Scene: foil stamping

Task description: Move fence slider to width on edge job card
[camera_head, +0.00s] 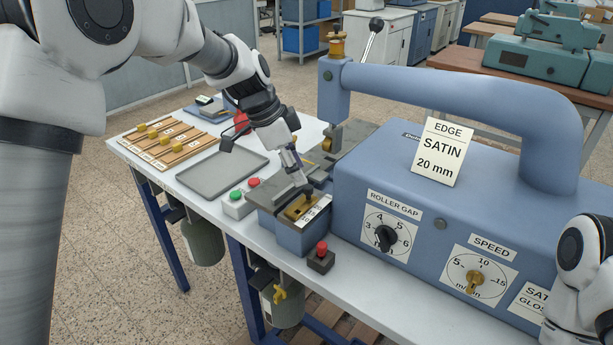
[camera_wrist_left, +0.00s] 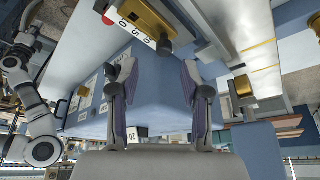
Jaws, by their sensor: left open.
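The edge job card (camera_head: 441,152) stands on the blue machine and reads EDGE, SATIN, 20 mm. The brass fence slider (camera_head: 299,208) with a dark knob sits on the blue block at the machine's near left side, beside a white scale (camera_head: 315,213). The slider also shows at the top of the left wrist view (camera_wrist_left: 147,17), beside scale numbers. My left gripper (camera_head: 300,181) points down close above the slider. In the left wrist view its fingers (camera_wrist_left: 159,75) are apart with nothing between them. Contact with the knob cannot be told. My right gripper is out of view.
A red and green button box (camera_head: 239,204) and a grey tray (camera_head: 221,174) lie left of the slider. A red-button box (camera_head: 321,258) stands in front. The machine's blue arch (camera_head: 450,85) rises behind. My right arm shows at the right edge.

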